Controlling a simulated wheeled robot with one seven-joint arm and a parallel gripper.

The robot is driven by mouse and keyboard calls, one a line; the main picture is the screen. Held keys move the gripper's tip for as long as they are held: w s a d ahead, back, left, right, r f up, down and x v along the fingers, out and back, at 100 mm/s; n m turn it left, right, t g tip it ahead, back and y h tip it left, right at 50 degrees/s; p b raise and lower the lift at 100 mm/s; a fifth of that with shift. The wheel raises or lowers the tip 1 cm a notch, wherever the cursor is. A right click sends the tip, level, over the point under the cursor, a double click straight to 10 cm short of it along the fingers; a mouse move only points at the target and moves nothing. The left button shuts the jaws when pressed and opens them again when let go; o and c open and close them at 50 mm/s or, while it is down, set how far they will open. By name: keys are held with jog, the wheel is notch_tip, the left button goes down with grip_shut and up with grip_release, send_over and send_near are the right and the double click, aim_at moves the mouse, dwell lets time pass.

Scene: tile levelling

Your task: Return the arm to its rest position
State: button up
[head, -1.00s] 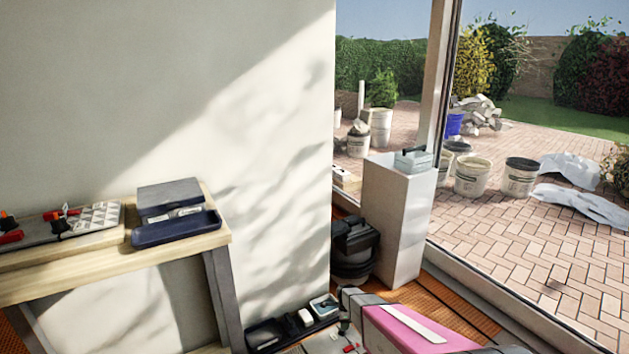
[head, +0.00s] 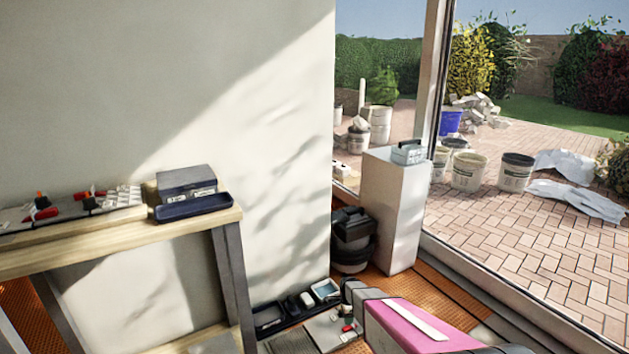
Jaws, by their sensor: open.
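Part of my arm (head: 412,326), a pink link with a white strip and a dark grey joint, reaches in from the lower right of the head view. It appears low in the picture, in front of the orange floor. My gripper is not recognisable in this view. Its jaws and fingertips cannot be made out.
A wooden bench (head: 110,243) at left bears a dark blue tray (head: 193,208), a grey case (head: 187,180) and red-handled tools (head: 42,212). Black trays (head: 268,319) lie on the floor near my arm. A white pedestal (head: 390,215) and black bucket (head: 352,255) stand by the window.

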jog(key=s+d+r+n, duration=0.1)
jog(key=s+r+n, duration=0.4)
jog(key=r, duration=0.6)
jog(key=s+d+r+n, duration=0.2)
jog(key=s+r+n, duration=0.4)
jog(key=s+r, duration=0.3)
jog(key=s+d+r+n, duration=0.1)
jog(key=s+r+n, duration=0.4)
jog(key=r, duration=1)
jog(key=s, duration=0.2)
jog(key=shift+s+d+r, duration=0.15)
jog(key=shift+s+r, duration=0.05)
jog(key=shift+s, duration=0.1)
